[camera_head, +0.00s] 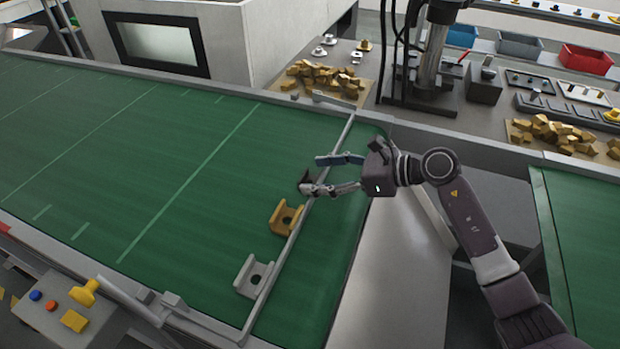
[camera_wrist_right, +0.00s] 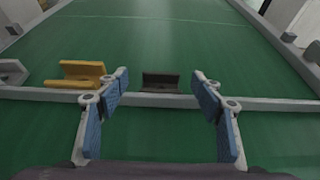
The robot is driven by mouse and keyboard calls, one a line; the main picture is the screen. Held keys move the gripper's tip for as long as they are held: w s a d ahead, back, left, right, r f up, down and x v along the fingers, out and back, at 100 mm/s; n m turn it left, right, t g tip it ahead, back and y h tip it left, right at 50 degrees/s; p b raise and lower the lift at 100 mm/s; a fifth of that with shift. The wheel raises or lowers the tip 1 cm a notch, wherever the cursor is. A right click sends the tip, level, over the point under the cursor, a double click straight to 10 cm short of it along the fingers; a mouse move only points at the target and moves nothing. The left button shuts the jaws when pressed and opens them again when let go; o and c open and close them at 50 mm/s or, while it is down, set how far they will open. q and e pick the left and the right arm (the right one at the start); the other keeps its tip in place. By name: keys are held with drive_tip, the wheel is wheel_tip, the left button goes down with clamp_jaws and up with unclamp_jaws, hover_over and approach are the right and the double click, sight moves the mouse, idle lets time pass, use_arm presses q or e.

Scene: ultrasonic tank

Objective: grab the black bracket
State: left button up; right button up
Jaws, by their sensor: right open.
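The black bracket (camera_wrist_right: 160,82) lies on the green conveyor against the grey stop bar, between my open right fingers in the wrist view. In the head view only part of the black bracket (camera_head: 305,180) shows beside the lower fingertip. My right gripper (camera_head: 322,175) reaches in from the right over the bar, open and empty; it also shows in the wrist view (camera_wrist_right: 160,95). I cannot tell whether a finger touches the bracket. My left gripper is not in view.
A yellow bracket (camera_head: 286,217) and a grey bracket (camera_head: 256,277) lie along the grey stop bar (camera_head: 296,232), nearer the front. The green belt (camera_head: 120,160) is clear to the left. A control box (camera_head: 62,315) stands at the front left.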

sight(305, 178)
drive_tip(key=shift+x, duration=1.45)
drive_tip(key=shift+w+d, duration=0.1)
drive_tip(key=c, duration=1.5)
